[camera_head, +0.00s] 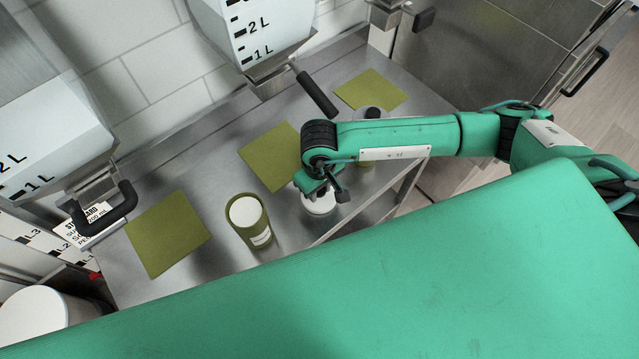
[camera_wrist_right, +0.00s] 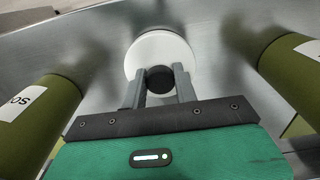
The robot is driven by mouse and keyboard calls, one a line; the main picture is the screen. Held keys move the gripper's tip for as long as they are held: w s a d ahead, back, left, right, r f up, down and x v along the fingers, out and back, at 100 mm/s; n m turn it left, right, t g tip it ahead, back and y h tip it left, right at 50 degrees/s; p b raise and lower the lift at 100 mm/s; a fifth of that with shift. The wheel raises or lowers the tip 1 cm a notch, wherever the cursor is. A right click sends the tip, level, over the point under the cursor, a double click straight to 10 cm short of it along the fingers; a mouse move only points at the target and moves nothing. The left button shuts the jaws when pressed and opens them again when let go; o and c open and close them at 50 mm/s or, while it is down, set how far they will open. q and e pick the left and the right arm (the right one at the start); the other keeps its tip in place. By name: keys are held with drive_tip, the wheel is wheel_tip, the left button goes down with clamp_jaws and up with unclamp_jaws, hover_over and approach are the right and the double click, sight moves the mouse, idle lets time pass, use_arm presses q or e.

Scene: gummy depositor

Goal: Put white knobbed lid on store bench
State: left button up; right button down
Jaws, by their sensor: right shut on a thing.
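The white knobbed lid (camera_head: 320,207) is a round white disc, low over or on the steel bench (camera_head: 205,265); I cannot tell if it touches the metal. My right gripper (camera_head: 325,190) is above the lid and hides part of it in the head view. In the right wrist view, the white disc (camera_wrist_right: 146,50) shows beyond the fingertips. Its dark knob (camera_wrist_right: 160,79) sits between the two fingers of my right gripper (camera_wrist_right: 160,88), which is shut on it. My left gripper is not in view.
An olive canister (camera_head: 249,222) with a pale top stands left of the lid. Another container (camera_head: 369,113) is partly behind my right arm. Olive squares (camera_head: 168,233) lie on the bench. Depositors with dark handles (camera_head: 317,95) hang above. A white tub (camera_head: 40,318) is at lower left.

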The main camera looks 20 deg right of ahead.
drive_tip(key=shift+f, duration=0.1)
drive_tip(key=shift+f+b, duration=0.1)
drive_tip(key=shift+b, duration=0.2)
drive_tip(key=c, duration=1.1)
unclamp_jaws()
drive_tip(key=shift+r+p, duration=0.3)
wheel_tip(320, 180, up, 6)
drive_tip(key=b, duration=0.3)
drive_tip(key=shift+w+r, duration=0.1)
drive_tip(key=shift+r, duration=0.5)
